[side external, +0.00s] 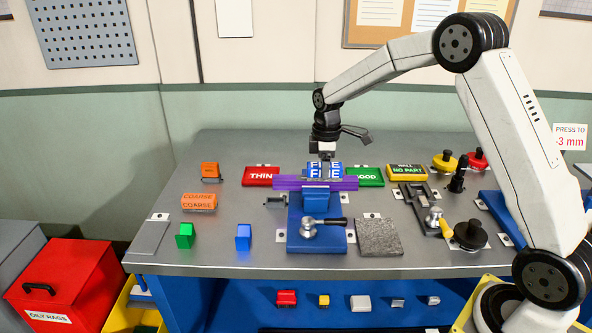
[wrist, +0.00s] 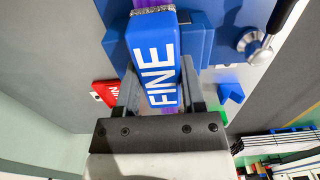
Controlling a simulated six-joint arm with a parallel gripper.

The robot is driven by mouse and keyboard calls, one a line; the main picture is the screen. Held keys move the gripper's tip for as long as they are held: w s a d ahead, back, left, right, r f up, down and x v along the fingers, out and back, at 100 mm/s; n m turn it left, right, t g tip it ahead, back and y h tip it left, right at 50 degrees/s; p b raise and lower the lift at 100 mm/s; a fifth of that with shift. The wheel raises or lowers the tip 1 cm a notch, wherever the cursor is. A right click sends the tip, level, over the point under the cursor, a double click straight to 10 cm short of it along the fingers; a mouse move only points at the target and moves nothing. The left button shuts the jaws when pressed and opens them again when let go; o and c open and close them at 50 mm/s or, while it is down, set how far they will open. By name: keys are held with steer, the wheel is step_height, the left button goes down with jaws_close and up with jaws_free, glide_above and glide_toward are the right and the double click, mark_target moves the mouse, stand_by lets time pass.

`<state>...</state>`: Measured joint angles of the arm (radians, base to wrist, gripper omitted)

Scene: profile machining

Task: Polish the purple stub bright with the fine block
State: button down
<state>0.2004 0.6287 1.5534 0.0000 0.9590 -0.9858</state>
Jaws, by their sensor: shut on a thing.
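My gripper (side external: 325,160) is shut on the blue fine block (side external: 323,171), marked FINE. In the wrist view the fine block (wrist: 153,58) sits between the two fingers, with a grey gritty edge at its far end. The purple stub (side external: 347,183) lies level across the blue vise (side external: 315,199) at the middle of the bench. The block is right over the stub; I cannot tell whether they touch. In the wrist view the block hides most of the purple stub (wrist: 140,4).
An orange COARSE block (side external: 198,202) stands at left. A red THIN plate (side external: 260,176) and a green GOOD plate (side external: 368,176) flank the vise behind. The vise handle (side external: 325,222) projects in front. A grey mat (side external: 378,237) lies front right, with a black-and-yellow NO PART plate (side external: 406,172) behind.

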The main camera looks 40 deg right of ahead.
mark_target(299, 178)
steer(key=shift+w+a, duration=2.3)
steer(key=shift+s+d, duration=2.45)
steer(key=shift+s, duration=0.05)
steer(key=shift+w+r, duration=0.1)
steer(key=shift+r, duration=4)
steer(key=shift+f, duration=0.1)
